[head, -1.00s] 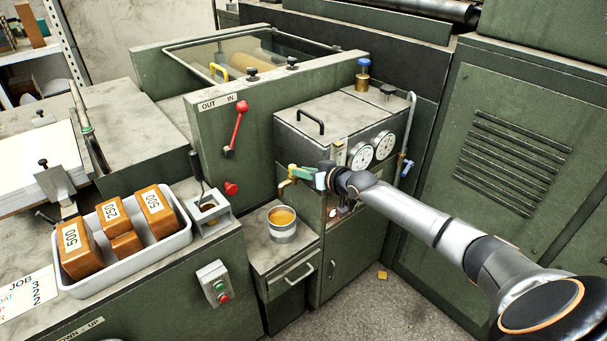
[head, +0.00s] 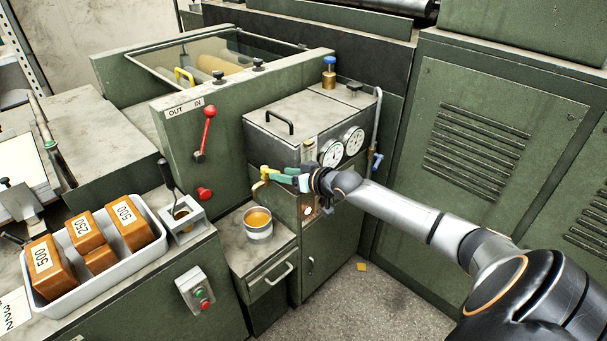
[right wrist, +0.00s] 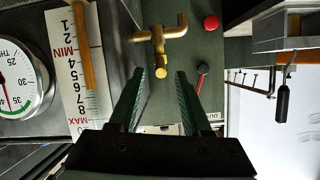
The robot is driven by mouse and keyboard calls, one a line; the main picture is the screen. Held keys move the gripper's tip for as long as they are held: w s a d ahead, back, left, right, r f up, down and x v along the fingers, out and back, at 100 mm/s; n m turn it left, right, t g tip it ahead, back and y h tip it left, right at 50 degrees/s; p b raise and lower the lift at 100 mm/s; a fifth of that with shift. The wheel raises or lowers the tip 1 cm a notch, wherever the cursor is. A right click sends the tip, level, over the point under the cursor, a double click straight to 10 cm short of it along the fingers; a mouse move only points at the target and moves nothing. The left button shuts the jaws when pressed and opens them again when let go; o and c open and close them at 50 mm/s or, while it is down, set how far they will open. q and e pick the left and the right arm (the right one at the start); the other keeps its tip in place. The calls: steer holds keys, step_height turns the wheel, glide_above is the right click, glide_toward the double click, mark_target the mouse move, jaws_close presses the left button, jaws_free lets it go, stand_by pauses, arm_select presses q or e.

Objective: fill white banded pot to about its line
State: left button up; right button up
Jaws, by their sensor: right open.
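The white banded pot (head: 258,232) stands upright on the small cabinet's top. Amber liquid (head: 258,218) shows inside it, below the rim; I cannot read its level against the line. The brass tap (head: 261,185) sticks out of the tank's front above the pot. It also shows in the right wrist view (right wrist: 160,36). No stream shows from the spout. My right gripper (head: 279,174) is at the tap. In the right wrist view its two fingers (right wrist: 161,73) are apart, with the tap's round end between or just beyond their tips; contact is unclear. My left gripper is out of view.
The grey tank (head: 305,108) carries dials and a level scale (right wrist: 72,75) marked MIN and MAX. A white tray (head: 110,272) of amber blocks stands at left. A red-knobbed lever (head: 208,125) and a switch box (head: 196,289) are nearby. Floor (head: 350,300) in front is mostly clear.

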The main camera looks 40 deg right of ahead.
arm_select(q)
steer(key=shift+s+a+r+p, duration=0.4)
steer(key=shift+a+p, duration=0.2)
steer(key=shift+p, duration=0.2)
arm_select(e)
steer(key=v, duration=0.8)
steer(key=shift+s+r, duration=0.2)
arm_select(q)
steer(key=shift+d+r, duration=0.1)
arm_select(e)
steer(key=shift+a+f, duration=0.1)
steer(key=s+a+f+n+g+p, duration=0.1)
steer(key=s+a+f+g+p, duration=0.15)
steer(key=s+a+f, duration=0.75)
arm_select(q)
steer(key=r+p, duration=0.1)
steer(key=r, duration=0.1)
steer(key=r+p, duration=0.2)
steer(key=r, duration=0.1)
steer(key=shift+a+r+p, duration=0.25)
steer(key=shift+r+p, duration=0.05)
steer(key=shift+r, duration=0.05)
arm_select(e)
steer(key=s+a+f+n+g, duration=0.1)
steer(key=s+a+f, duration=0.2)
steer(key=s+a, duration=0.3)
steer(key=s+a+f+n+g+y, duration=0.1)
steer(key=s+a+f, duration=0.2)
steer(key=s+a, duration=0.4)
steer(key=shift+a, duration=1.05)
